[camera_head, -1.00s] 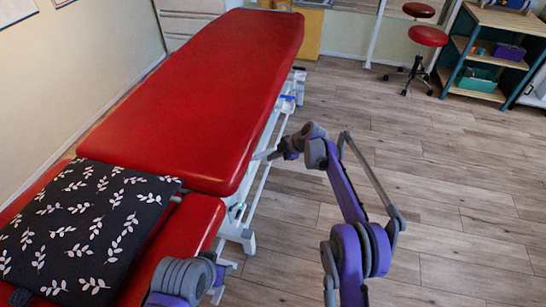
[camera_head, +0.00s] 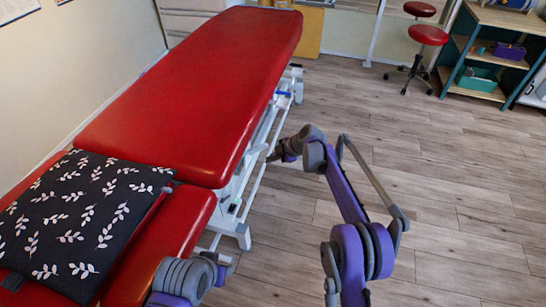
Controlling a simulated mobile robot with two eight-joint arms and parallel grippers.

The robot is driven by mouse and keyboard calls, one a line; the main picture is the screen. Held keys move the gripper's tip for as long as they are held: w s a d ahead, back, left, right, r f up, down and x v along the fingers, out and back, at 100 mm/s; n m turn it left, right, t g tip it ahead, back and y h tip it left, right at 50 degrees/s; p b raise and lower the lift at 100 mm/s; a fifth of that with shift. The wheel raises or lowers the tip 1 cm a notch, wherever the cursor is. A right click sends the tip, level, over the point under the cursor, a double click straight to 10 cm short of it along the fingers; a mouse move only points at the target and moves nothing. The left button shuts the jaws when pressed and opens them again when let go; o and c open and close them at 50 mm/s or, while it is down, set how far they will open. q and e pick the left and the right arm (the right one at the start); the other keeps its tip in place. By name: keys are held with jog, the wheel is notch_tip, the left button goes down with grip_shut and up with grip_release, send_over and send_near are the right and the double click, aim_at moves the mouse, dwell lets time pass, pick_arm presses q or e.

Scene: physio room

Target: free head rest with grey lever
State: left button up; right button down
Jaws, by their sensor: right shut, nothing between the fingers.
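The red head rest (camera_head: 184,222) is the near-left section of the treatment table, set apart by a gap from the long red main section (camera_head: 205,90). A black pillow with white leaves lies on it. I cannot make out the grey lever; the underside of the head rest is hidden. My right gripper (camera_head: 276,156) is shut and empty. It appears beside the table's right side, over the white frame, apart from the head rest in the picture. Part of my left arm shows at the bottom, by the head rest's near edge; its gripper is out of view.
The black pillow (camera_head: 72,222) covers much of the head rest. The table's white frame (camera_head: 262,140) runs along its right side. A red stool (camera_head: 428,36) and a shelf unit (camera_head: 493,54) stand at the back right. The wooden floor (camera_head: 450,170) on the right is clear.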

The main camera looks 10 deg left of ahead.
pick_arm(q)
jog(key=shift+r+p, duration=0.6)
pick_arm(e)
jog(key=v, duration=1)
jog(key=shift+w, duration=0.25)
jog(key=shift+d, duration=0.15)
